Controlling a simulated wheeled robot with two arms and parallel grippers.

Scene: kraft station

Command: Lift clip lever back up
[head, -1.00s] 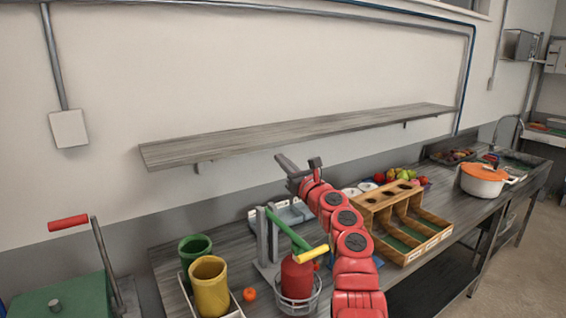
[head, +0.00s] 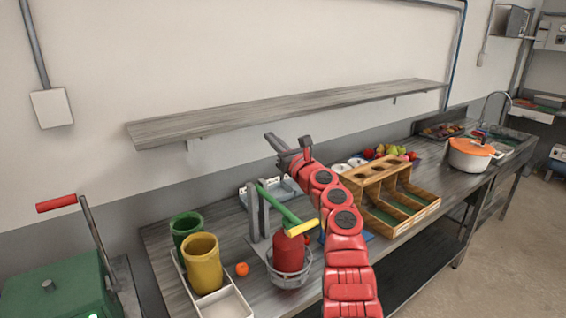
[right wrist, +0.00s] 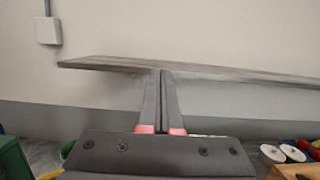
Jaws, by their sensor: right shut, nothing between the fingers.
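A grey press stand (head: 252,215) on the counter carries a green lever (head: 277,203). The lever slopes down to the right and ends in a yellow grip (head: 303,228). A red cylinder (head: 289,252) sits under the lever in a round wire holder (head: 290,278). I cannot tell which part is the clip. My right gripper (head: 270,138) is raised above and behind the stand, apart from the lever. Its fingers (right wrist: 161,95) are closed together and empty in the right wrist view, facing the wall. My left gripper is not in view.
Yellow (head: 203,265) and green (head: 187,228) cups stand in a white tray (head: 228,303) at left. A wooden rack (head: 372,173) stands right of my arm. A wall shelf (head: 290,112) runs above. A green box (head: 60,285) with a red-handled lever is at far left.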

